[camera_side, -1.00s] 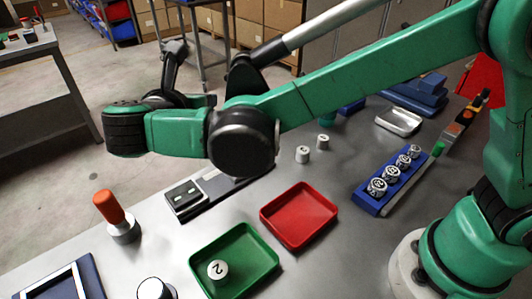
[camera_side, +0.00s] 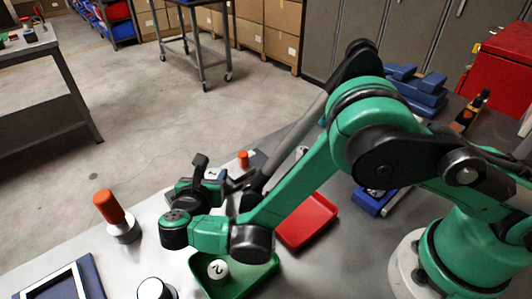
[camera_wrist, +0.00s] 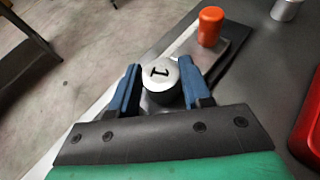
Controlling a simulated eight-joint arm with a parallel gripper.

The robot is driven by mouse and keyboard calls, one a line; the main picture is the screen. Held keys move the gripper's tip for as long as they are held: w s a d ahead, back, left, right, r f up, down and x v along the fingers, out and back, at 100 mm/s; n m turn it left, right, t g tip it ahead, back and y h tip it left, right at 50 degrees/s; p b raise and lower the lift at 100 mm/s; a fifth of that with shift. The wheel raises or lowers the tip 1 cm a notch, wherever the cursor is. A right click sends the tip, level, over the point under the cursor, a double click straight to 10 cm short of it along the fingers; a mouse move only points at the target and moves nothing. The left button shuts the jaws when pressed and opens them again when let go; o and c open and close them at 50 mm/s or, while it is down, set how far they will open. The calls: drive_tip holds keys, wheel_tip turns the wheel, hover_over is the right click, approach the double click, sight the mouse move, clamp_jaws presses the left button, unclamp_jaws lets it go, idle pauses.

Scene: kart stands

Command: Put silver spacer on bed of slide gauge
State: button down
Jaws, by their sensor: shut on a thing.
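My gripper (camera_wrist: 160,88) is shut on a silver spacer (camera_wrist: 158,70) with a black 1 on its top, held upright between the blue fingers. In the side view my gripper (camera_side: 215,177) is low over the slide gauge, and the spacer's pale top (camera_side: 213,173) shows between the fingers. The slide gauge (camera_wrist: 222,50) lies just beyond the spacer in the wrist view, with an orange knob (camera_wrist: 210,26) at its far end. The knob also shows in the side view (camera_side: 243,158). I cannot tell whether the spacer touches the bed, as the fingers hide its base.
A green tray (camera_side: 262,280) holds a spacer marked 2 (camera_side: 217,269). A red tray (camera_side: 318,215) lies to the right of my gripper. An orange-handled tool (camera_side: 110,208) stands at left. Another silver cylinder (camera_wrist: 285,9) stands past the gauge.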

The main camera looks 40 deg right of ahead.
drive_tip(key=shift+c, duration=1.9)
unclamp_jaws()
drive_tip(key=shift+f, duration=0.1)
